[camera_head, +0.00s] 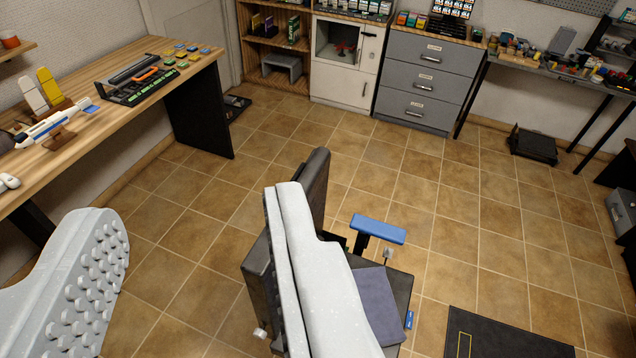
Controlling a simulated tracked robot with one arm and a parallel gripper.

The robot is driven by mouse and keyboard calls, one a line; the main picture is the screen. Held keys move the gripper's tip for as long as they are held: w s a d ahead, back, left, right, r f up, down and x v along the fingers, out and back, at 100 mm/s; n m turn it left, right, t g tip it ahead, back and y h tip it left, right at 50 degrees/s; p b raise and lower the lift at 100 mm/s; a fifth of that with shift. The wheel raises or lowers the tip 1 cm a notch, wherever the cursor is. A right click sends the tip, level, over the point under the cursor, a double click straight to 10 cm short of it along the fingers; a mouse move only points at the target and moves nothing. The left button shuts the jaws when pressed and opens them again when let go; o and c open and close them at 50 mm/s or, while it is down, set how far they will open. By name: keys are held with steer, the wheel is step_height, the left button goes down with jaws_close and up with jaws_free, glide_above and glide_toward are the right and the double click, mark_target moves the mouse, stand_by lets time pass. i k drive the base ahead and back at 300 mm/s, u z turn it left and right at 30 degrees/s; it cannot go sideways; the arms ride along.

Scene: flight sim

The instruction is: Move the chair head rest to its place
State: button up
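My gripper (188,208) shows as two pale grey fingers, the left one with rows of round studs on its inner face. A dark chair (315,178) with a blue armrest (378,229) and a dark blue-grey seat part (378,302) stands below and behind the right finger. That finger hides much of the chair, including the middle of its back. I cannot pick out a separate head rest.
A wooden desk (150,88) with tools is at the left. Shelves, a white cabinet (345,85) and grey drawers (428,75) line the back wall. A cluttered workbench (545,68) is at the right. A black mat (510,335) lies at lower right.

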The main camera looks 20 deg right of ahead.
mark_target(311, 178)
steer(key=z, duration=0.05)
steer(key=i, duration=1)
steer(key=u, duration=0.05)
